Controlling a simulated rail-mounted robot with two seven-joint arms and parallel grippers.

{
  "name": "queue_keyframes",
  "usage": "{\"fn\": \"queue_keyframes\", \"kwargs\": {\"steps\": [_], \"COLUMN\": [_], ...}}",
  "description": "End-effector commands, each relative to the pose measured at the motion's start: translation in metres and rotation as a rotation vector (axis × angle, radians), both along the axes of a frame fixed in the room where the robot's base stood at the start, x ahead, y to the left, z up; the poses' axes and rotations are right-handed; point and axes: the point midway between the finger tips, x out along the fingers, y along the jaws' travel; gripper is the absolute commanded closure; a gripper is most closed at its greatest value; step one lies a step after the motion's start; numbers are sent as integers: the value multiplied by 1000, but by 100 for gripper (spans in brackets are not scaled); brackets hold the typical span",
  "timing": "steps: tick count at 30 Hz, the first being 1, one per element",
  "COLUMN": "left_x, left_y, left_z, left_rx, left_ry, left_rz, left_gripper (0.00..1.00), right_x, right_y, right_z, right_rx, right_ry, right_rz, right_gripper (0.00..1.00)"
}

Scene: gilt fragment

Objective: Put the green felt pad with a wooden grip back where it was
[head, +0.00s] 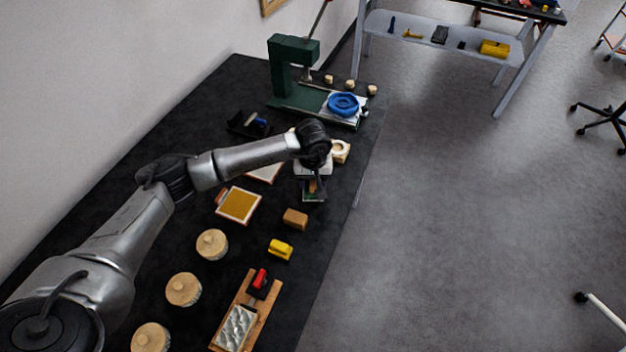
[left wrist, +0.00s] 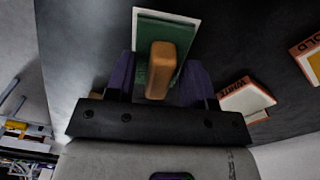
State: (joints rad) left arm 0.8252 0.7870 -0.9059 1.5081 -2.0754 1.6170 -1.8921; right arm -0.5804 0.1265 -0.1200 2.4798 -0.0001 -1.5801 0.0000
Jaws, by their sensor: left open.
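The green felt pad (left wrist: 180,33) shows in the left wrist view with its upright-looking wooden grip (left wrist: 160,70) on top. A pale white edge shows around the pad's upper and right sides; I cannot tell what it belongs to. My left gripper (left wrist: 160,82) is open, with one dark finger on each side of the wooden grip. I cannot tell whether the fingers touch it. In the head view my left gripper (head: 314,186) points down over the pad (head: 314,196), which is mostly hidden beneath it. My right gripper is not in view.
Around it on the black table (head: 330,240) are a gold-coloured tray (head: 238,205), a brown block (head: 295,218), a yellow object (head: 280,249) and several round wooden-topped items. A green press (head: 290,75) holding a blue ring (head: 343,104) stands at the far end. The table's right edge is close.

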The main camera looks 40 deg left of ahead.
Motion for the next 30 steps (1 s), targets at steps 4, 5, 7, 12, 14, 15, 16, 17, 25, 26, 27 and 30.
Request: {"fn": "queue_keyframes", "kwargs": {"steps": [4, 5, 7, 12, 14, 15, 16, 17, 25, 26, 27, 30], "left_x": [1, 1, 1, 1, 1, 1, 1, 0, 0, 0, 0, 0], "left_y": [0, 0, 0, 0, 0, 0, 0, 0, 0, 0, 0, 0], "left_z": [25, 31, 45, 76, 86, 91, 95, 99, 118, 118, 119, 119], "left_rx": [0, 1, 0, 0, 0, 0, 0, 0, 0, 0, 0, 0], "left_ry": [-6, -6, -6, -4, -5, -4, -4, -4, -1, -1, -1, -1], "left_rz": [0, 0, -1, 0, -1, -1, -1, -1, 0, 0, 0, 0], "left_gripper": [51, 51, 51, 51, 51, 51, 51, 51, 51, 51, 51, 51], "right_x": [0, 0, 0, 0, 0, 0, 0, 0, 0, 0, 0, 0], "right_y": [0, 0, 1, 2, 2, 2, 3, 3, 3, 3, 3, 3], "right_z": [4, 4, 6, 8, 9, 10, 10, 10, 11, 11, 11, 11], "right_rx": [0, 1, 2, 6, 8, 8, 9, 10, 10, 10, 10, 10], "right_ry": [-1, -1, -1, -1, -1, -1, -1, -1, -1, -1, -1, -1], "right_rz": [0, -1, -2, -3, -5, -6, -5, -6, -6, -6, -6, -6], "right_gripper": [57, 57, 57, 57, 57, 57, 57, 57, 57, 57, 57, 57]}}
